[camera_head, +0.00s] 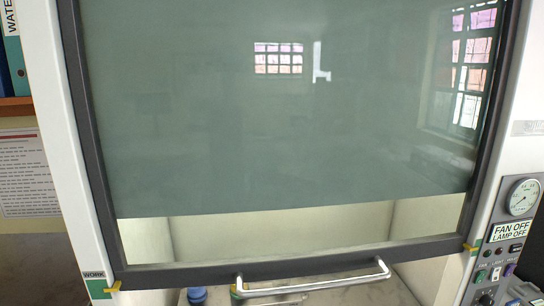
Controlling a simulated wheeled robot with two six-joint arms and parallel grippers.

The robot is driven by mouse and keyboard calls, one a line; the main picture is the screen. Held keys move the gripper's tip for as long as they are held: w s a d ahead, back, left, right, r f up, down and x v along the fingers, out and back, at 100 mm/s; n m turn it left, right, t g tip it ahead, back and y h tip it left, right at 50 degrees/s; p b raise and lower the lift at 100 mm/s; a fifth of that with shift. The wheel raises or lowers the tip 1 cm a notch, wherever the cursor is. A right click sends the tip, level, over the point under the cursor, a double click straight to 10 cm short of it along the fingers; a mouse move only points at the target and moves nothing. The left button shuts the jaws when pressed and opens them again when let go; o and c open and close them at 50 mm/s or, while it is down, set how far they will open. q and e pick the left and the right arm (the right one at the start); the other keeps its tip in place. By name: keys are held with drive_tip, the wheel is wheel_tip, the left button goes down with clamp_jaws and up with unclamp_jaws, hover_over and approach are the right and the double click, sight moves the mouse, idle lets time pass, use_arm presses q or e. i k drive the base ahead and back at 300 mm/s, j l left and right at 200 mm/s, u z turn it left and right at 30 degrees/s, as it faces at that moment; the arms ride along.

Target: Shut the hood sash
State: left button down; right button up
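The hood sash (280,120) fills most of the head view. It is a reflective grey-green glass pane in a dark frame. Its dark bottom rail (200,273) runs across the low part of the view, with a pale strip of the hood's inside showing through the glass above it. A silver bar handle (315,287) is fixed to the rail. Below the rail the hood's inside and pale work surface show, so the sash stands partly open. The lower end of the opening is cut off by the view. Neither of my grippers is in view.
A blue-capped item (197,296) stands below the rail. A yellow mark (115,287) is on the left post by a "WORK" label (94,275). The right post carries a gauge (523,197) and a switch panel (497,273). A paper notice (25,180) hangs at left.

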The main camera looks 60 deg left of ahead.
sight(238, 271)
drive_tip(key=u, duration=1.7)
